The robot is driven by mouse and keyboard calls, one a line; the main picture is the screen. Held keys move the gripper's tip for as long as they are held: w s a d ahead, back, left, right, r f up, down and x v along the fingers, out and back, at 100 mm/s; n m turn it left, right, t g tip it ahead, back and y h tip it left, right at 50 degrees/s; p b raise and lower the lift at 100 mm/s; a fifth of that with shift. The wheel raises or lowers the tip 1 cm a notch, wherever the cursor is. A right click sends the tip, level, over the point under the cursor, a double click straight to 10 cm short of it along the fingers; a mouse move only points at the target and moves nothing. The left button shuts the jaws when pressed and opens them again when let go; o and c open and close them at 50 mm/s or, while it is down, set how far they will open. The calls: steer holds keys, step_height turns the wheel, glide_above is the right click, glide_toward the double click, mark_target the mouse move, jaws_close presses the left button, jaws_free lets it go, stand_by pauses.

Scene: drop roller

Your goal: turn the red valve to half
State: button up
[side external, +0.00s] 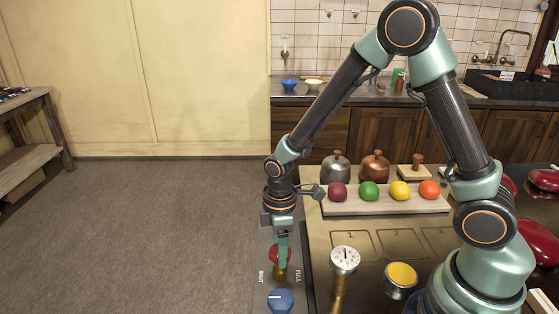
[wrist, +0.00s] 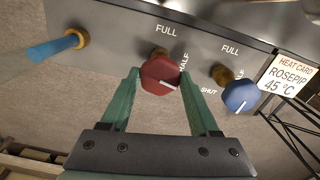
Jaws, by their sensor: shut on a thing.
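The red valve (wrist: 160,70) is a faceted knob with a white pointer line, on a brass stem at the grey panel. In the wrist view its pointer aims right and slightly down, below the word HALF and toward the side where SHUT is printed; FULL is above it. My gripper (wrist: 159,76) has its two green fingers on either side of the knob, shut on it. In the side view the red valve (side external: 272,254) is partly hidden by my gripper (side external: 281,268), which points down over it.
A blue valve (wrist: 239,96) sits close to the right of the red one in the wrist view. A blue handle (wrist: 51,49) sticks out at the left. A board (side external: 385,206) holds several coloured balls.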

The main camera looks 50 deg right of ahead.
steer(key=shift+n, duration=1.1)
steer(key=o, duration=1.4)
steer(key=shift+c, duration=0.2)
step_height(320, 180, up, 12)
steer(key=shift+r, duration=0.15)
